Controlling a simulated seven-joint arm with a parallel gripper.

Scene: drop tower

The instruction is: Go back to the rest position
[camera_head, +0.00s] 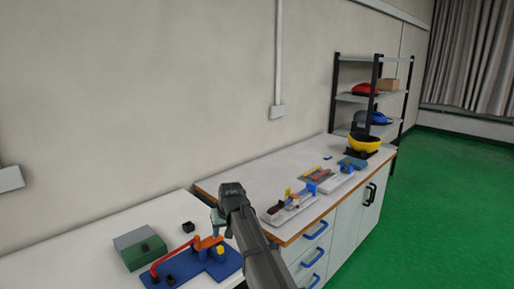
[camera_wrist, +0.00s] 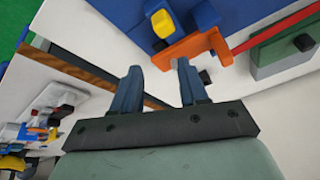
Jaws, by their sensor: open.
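My gripper (camera_wrist: 158,88) is open, and no object shows between its two fingers in the wrist view. In the head view my gripper (camera_head: 217,216) is over the right part of the near white table, close to the blue base (camera_head: 222,268) with its orange block and red bar. In the wrist view the orange block (camera_wrist: 196,44) and the red bar (camera_wrist: 268,33) lie beyond the fingertips. I cannot tell the exact gap between them. My arm hides part of the cabinet front and the table edge.
A grey-green box (camera_head: 138,247) and a small black block (camera_head: 188,227) stand on the near table (camera_head: 60,262). Shelves (camera_head: 350,98) stand behind. The green floor (camera_head: 430,220) is clear at right.

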